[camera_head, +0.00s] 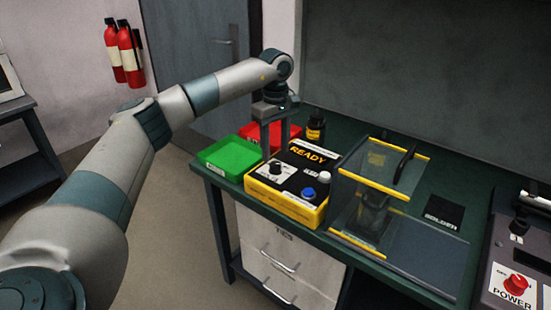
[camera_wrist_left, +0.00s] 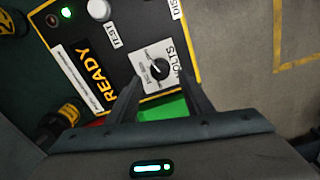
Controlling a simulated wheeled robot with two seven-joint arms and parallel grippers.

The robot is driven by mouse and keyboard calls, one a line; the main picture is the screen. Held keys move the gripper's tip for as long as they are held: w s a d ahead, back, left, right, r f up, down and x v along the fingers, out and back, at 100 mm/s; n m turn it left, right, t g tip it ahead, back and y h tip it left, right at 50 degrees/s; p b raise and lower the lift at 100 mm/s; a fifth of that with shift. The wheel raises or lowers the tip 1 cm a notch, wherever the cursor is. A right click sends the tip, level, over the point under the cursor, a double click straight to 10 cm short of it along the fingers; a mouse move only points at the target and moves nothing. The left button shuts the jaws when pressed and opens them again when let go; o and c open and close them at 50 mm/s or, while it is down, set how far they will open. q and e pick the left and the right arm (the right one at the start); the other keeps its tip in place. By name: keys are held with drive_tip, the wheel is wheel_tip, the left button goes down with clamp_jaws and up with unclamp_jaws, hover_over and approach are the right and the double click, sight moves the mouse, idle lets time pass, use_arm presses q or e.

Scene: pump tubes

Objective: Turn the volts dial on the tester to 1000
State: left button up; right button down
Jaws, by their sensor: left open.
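The tester (camera_head: 290,207) is a yellow box with a black top, reading READY, on the green bench. Its volts dial (camera_head: 275,168) is a small black knob on a white label. In the left wrist view the dial (camera_wrist_left: 159,68) shows beside the word VOLTS; its setting is too small to read. My left gripper (camera_head: 275,150) points down over the dial end of the tester. In the wrist view its two fingers (camera_wrist_left: 157,80) are open and empty, one on each side of the dial in the picture. I cannot tell whether they touch it. My right gripper is out of view.
A green bin (camera_head: 229,160) and a red bin (camera_head: 262,131) sit left of and behind the tester. A dark bottle (camera_head: 315,128) stands behind it. A clear guard box with yellow edges (camera_head: 350,222) stands close on its right. A power unit (camera_head: 515,285) is far right.

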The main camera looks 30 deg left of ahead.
sight(275, 163)
use_arm(q)
wheel_tip(275, 163, up, 13)
drive_tip(key=b, duration=0.1)
drive_tip(key=shift+f, duration=0.2)
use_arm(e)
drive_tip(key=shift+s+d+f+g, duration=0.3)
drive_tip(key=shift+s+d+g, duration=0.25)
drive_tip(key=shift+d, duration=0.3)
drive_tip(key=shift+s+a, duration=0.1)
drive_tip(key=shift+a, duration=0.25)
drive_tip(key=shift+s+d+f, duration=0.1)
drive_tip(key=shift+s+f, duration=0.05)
